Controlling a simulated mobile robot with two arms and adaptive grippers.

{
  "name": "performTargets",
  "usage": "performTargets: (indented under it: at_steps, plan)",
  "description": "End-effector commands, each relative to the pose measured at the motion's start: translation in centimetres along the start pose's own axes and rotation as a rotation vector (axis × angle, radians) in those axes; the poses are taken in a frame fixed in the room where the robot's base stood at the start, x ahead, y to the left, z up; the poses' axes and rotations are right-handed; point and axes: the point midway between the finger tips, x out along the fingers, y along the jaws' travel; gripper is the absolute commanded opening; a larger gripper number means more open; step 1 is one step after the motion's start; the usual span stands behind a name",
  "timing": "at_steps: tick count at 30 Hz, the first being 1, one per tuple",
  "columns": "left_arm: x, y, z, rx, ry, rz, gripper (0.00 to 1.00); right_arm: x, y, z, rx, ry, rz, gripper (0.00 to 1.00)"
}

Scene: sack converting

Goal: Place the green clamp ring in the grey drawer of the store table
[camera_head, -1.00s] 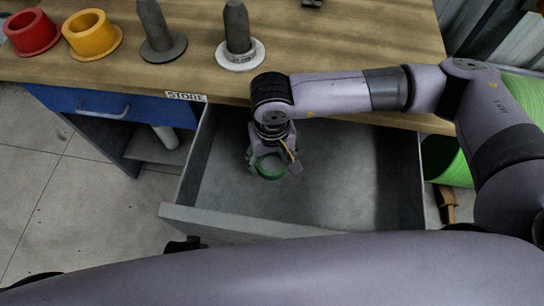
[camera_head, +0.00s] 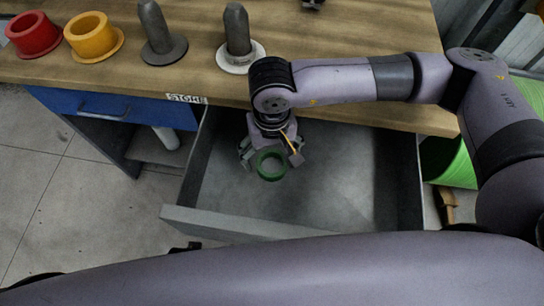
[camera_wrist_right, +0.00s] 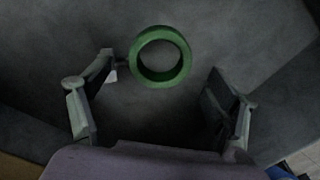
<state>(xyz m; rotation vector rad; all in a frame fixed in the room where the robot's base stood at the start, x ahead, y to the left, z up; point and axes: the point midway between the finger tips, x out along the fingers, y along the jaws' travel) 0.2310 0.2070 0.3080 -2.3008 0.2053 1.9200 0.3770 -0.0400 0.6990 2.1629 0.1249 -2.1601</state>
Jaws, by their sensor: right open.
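The green clamp ring (camera_head: 271,176) lies in the open grey drawer (camera_head: 330,190) of the store table, near the left part of the drawer floor. My right gripper (camera_head: 270,155) is over the drawer, with its fingers spread apart around the table-side part of the ring. In the right wrist view the ring (camera_wrist_right: 160,83) shows whole, beyond and between the open fingers (camera_wrist_right: 160,72), with a gap on each side. It looks flat on the drawer floor; any small height is hard to judge. My left gripper is not in view.
The wooden table top (camera_head: 200,85) carries a red flanged ring (camera_head: 33,48), a yellow one (camera_head: 92,50) and two grey posts on bases (camera_head: 153,30) (camera_head: 237,30). A blue drawer (camera_head: 110,105) is shut at left. The grey drawer's right side is empty.

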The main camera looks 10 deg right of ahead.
Motion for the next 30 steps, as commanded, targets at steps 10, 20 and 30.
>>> performTargets:
  at_steps: [10, 20, 30]
  plan:
    - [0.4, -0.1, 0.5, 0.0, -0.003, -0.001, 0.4, -7.1, 0.0, 0.0, 0.0, 0.001, 0.0, 0.82]
    - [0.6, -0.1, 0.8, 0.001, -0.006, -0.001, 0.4, -8.6, 0.0, 0.0, 0.0, -0.001, 0.001, 0.82]
    - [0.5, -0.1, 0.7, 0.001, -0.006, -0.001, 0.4, -8.6, 0.0, 0.0, 0.0, -0.002, 0.0, 0.82]
